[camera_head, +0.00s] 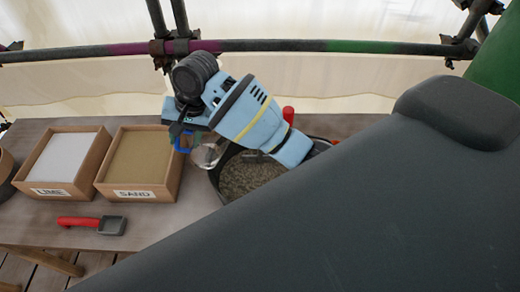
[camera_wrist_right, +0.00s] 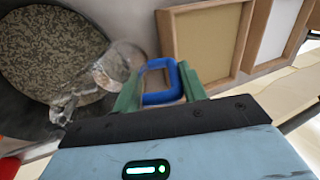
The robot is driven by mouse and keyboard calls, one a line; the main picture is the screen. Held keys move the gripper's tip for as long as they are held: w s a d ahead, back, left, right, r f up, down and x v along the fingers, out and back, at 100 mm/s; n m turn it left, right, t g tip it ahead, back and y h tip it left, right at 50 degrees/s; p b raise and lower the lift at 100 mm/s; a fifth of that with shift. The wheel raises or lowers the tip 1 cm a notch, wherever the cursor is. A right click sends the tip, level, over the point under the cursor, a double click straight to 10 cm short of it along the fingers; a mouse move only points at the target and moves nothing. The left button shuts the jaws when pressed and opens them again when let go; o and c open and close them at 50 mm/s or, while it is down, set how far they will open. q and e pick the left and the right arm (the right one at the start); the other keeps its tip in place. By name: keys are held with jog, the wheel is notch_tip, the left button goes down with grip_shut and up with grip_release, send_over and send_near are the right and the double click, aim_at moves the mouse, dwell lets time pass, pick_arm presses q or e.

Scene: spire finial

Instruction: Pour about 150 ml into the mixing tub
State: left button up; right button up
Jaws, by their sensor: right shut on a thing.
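The mixing tub (camera_head: 214,182) is a dark round tub on the table, with speckled grey-brown material (camera_head: 250,178) inside. It also shows at the upper left of the right wrist view (camera_wrist_right: 22,110). My right gripper (camera_wrist_right: 160,92) has its green fingers shut on the blue handle (camera_wrist_right: 158,64) of a clear jug (camera_wrist_right: 112,68). The jug (camera_head: 207,155) is tilted at the tub's left rim, its clear body reaching over the tub. Its liquid level is too unclear to read. My left gripper is not in view.
A box labelled SAND (camera_head: 138,194) and a box labelled LIME (camera_head: 50,188) stand left of the tub. A red-handled scoop (camera_head: 92,224) lies in front of them. A scaffold pole (camera_head: 290,46) runs behind the table. My dark grey body part covers the lower right.

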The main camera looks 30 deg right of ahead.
jog(key=shift+w+a+f+g+h, duration=0.1)
jog(key=shift+w+a+g+h, duration=0.3)
jog(key=shift+a+h, duration=0.4)
jog(key=shift+w+a+f+g+h, duration=0.3)
jog(key=shift+a+g+h, duration=0.2)
jog(key=shift+h, duration=0.4)
